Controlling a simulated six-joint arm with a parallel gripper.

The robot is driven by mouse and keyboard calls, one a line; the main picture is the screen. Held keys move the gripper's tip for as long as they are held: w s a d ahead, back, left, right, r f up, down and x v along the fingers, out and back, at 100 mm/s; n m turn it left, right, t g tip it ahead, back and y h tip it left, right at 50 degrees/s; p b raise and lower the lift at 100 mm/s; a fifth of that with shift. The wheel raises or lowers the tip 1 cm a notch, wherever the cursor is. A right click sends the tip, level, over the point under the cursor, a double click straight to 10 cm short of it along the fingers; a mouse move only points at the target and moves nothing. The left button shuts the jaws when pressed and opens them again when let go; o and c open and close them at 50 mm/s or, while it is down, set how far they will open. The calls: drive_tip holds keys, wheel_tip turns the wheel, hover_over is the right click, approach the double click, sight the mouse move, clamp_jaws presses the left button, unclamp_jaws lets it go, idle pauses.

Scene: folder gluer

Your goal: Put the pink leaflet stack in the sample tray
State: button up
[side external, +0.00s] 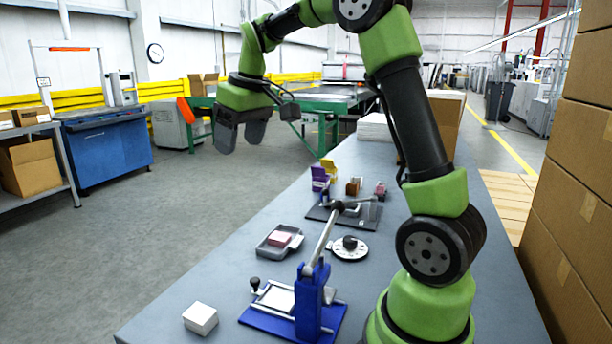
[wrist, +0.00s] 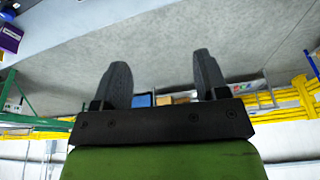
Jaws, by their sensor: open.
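A pale pink stack (side external: 284,237), which looks like the pink leaflet stack, lies in a small grey tray (side external: 267,252) on the bench in the side view. I take this tray for the sample tray, but cannot be sure. A smaller pink item (side external: 380,188) stands farther back; I cannot tell what it is. My gripper (side external: 241,140) is open and empty, high above the floor left of the bench and well away from both pink things. In the wrist view my gripper (wrist: 161,72) shows two spread fingers with nothing between them. Neither pink thing is recognizable there.
A blue lever press (side external: 311,300), a white block (side external: 200,318) and a round white dial (side external: 349,247) stand on the bench. Behind are a dark plate fixture (side external: 362,214) and a purple box (side external: 320,178). Stacked cartons (side external: 575,210) line the right.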

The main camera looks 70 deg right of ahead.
drive_tip(key=s+a+r+m+t, duration=0.15)
drive_tip(key=s+a+r, duration=0.25)
drive_tip(key=s+a, duration=0.55)
drive_tip(key=s+a+f+m+t+y, duration=0.1)
drive_tip(key=s+a+f+t+y, duration=0.1)
drive_tip(key=s+a, duration=0.3)
drive_tip(key=s+f, duration=0.1)
drive_tip(key=s, duration=0.3)
drive_tip(key=shift+s+a+f, duration=0.15)
drive_tip(key=shift+a+f, duration=0.1)
drive_tip(key=shift+a, duration=0.05)
drive_tip(key=shift+t, duration=0.25)
